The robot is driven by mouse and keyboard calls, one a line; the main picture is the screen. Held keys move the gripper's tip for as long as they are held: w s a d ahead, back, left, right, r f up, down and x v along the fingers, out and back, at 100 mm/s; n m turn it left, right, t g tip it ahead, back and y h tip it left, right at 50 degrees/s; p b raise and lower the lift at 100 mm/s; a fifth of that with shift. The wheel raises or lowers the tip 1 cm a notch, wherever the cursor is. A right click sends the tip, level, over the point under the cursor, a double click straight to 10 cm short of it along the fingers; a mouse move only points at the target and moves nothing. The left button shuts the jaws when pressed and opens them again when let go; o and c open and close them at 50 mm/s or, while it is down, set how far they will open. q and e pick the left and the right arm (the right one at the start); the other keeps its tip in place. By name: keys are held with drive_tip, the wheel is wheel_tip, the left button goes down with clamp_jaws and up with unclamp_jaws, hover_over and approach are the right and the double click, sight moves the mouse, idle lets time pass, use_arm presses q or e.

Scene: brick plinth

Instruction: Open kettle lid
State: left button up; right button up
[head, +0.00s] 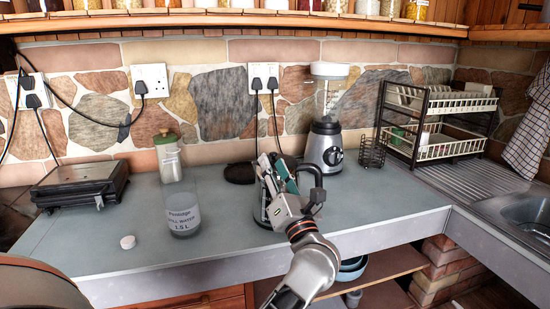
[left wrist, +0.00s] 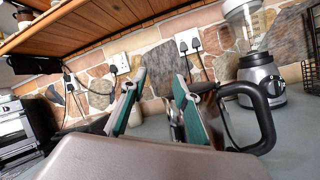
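The kettle (head: 259,205) stands on the counter and is mostly hidden behind my left gripper. Its dark looped handle (head: 318,190) shows on the right, and also in the left wrist view (left wrist: 264,118). My left gripper (head: 277,167) is over the top of the kettle, with its fingers pointing away and up. In the left wrist view its two green-padded fingers (left wrist: 158,88) are spread apart, with the handle just right of the right finger. I see nothing clearly held between them. My right gripper is not in view.
A black round base (head: 239,174) lies behind the kettle. A blender (head: 324,145) and dish rack (head: 440,150) are to the right. The front-left counter is mostly clear.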

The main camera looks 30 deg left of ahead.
sight(275, 155)
use_arm(q)
drive_tip(key=w+a+n+h, duration=0.1)
drive_tip(key=w+a+n, duration=0.1)
drive_tip(key=w, duration=0.1)
drive_tip(key=w+a+n+g+h, duration=0.1)
drive_tip(key=w+a+n, duration=0.1)
drive_tip(key=w, duration=0.1)
drive_tip(key=w+a+n+g+h, duration=0.1)
drive_tip(key=w+a, duration=0.1)
drive_tip(key=shift+w+a+f+n+h, duration=0.1)
drive_tip(key=shift+w+f+n+h, duration=0.2)
drive_tip(key=shift+w+n+h, duration=0.1)
clamp_jaws()
